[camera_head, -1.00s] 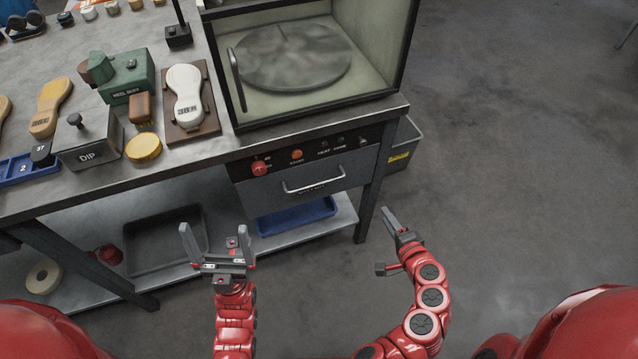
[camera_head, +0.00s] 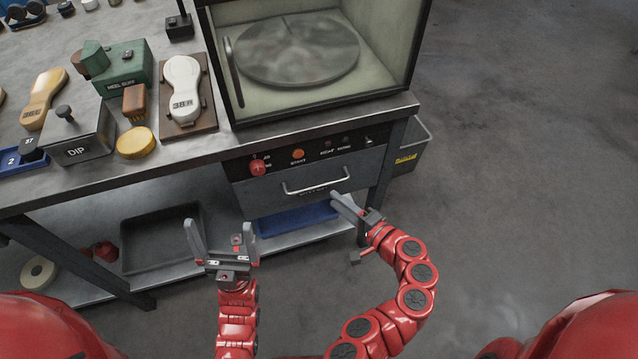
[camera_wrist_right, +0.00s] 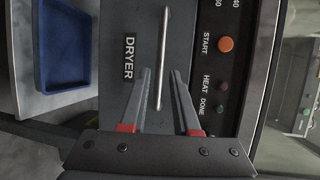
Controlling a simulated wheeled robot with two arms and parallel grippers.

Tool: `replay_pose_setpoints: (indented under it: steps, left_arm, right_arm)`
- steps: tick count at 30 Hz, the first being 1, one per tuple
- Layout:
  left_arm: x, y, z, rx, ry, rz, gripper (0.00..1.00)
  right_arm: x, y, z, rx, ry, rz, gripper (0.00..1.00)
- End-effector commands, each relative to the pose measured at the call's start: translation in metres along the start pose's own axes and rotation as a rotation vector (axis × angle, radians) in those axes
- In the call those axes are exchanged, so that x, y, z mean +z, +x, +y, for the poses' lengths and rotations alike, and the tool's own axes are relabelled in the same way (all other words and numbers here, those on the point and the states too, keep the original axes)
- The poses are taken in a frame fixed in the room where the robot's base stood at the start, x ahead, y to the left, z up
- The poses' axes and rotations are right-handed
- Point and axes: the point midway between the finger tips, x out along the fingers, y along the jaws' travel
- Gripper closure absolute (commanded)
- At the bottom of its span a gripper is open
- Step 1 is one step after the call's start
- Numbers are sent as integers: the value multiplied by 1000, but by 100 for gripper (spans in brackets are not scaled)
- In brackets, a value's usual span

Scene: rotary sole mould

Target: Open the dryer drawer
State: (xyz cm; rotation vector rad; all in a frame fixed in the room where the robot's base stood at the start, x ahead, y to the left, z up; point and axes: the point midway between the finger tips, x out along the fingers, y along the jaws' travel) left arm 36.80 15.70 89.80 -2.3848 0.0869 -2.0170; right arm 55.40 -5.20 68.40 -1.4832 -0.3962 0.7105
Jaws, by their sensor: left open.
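The dryer drawer (camera_head: 275,199) is a dark grey front under the bench top, below the control panel, and looks shut. Its silver bar handle (camera_head: 316,186) runs across it. In the right wrist view the handle (camera_wrist_right: 162,50) stands beside the DRYER label (camera_wrist_right: 129,58). My right gripper (camera_head: 338,199) is open, just below the handle's right end in the head view. In the right wrist view its fingertips (camera_wrist_right: 160,72) lie on either side of the handle; I cannot tell how far short of it they are. My left gripper (camera_head: 222,231) is open and empty, left of the drawer.
The control panel (camera_head: 325,153) has a red knob (camera_head: 258,168) and an orange start button (camera_head: 298,154). A glass-fronted cabinet (camera_head: 235,110) stands above. A blue tray (camera_head: 297,220) lies on the lower shelf. A bench leg (camera_head: 386,180) and a grey bin (camera_head: 412,150) are at right.

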Motion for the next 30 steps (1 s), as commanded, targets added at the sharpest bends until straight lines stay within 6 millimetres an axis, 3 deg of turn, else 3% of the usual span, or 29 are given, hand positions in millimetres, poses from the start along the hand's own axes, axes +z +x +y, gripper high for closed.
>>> replay_pose_setpoints:
  steps: [6, 12, 26, 30]
  left_arm:
    - [-1, 5, 0, 0, 0, 0, 0]
    - [-1, 6, 0, 0, 0, 0, 0]
    - [-1, 6, 0, 0, 0, 0, 0]
    - [-1, 6, 0, 0, 0, 0, 0]
  right_arm:
    - [-1, 45, -1, -1, -2, -1, 70]
    - [-2, 71, -1, -1, -1, 3, 70]
    - [-2, 81, 0, 0, -1, 5, 70]
    - [-2, 81, 0, 0, -1, 4, 95]
